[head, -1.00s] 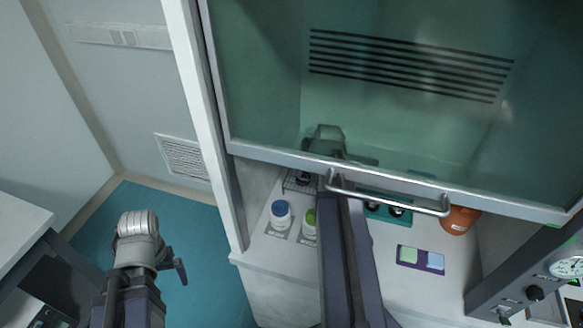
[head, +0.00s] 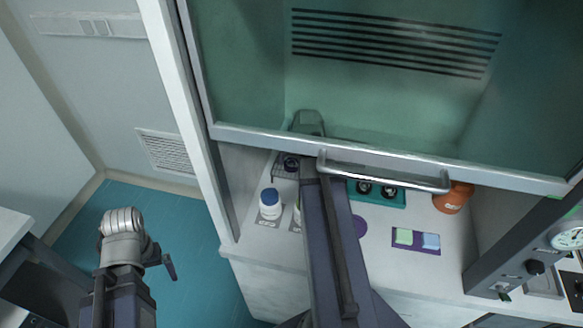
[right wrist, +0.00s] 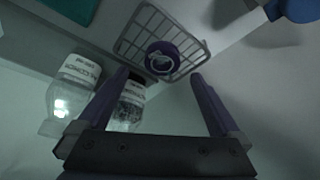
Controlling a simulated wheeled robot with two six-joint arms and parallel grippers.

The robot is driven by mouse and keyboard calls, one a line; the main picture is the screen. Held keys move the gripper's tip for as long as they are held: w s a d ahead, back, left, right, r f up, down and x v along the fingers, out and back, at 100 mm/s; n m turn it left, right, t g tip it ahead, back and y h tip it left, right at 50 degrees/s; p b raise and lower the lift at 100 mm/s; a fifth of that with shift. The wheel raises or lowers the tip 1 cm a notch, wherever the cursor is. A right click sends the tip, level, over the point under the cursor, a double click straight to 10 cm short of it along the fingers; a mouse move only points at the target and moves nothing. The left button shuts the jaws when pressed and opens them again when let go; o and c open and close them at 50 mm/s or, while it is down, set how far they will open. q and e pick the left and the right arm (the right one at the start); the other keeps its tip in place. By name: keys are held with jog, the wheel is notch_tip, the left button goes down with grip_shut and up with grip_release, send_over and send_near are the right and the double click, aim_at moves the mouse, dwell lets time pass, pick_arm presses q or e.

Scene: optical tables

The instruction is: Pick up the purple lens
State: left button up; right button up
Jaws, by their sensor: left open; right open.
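The purple lens (right wrist: 161,58), a round piece with a pale ring, sits in a wire rack (right wrist: 136,36) inside the fume hood. In the head view it shows as a small dark round piece (head: 291,163) left of my right arm. My right gripper (right wrist: 158,77) is open and empty in the right wrist view, with the lens just beyond and between its fingertips. In the head view its fingers are hidden. My left gripper (head: 163,260) is outside the hood at the lower left, away from the lens.
The hood's glass sash and handle (head: 385,177) hang over my right arm. Two bottles (right wrist: 75,88) (right wrist: 128,104) are beside my right gripper.

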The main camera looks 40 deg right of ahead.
aim_at(292, 163)
jog(key=b+x, duration=0.3)
jog(key=x, duration=0.1)
jog(key=shift+a+f+b, duration=0.15)
jog(key=shift+f+b, duration=0.1)
jog(key=shift+b, duration=0.05)
jog(key=shift+r, duration=0.1)
jog(key=shift+c, duration=0.6)
jog(key=c, duration=1.5)
jog(key=shift+o, duration=0.2)
jog(key=shift+p+v, duration=0.85)
jog(key=shift+p, duration=0.1)
jog(key=r+p, duration=0.5)
jog(key=shift+w+d+r, duration=0.1)
jog(key=shift+d+r, duration=0.1)
jog(key=shift+r, duration=0.1)
jog(key=shift+s+d+r+p, duration=0.15)
jog(key=shift+s+p, duration=0.1)
jog(key=shift+p, duration=0.15)
jog(key=s+d, duration=1.2)
jog(key=s, duration=0.2)
jog(key=shift+s+f, duration=0.25)
jog(key=shift+s, duration=0.15)
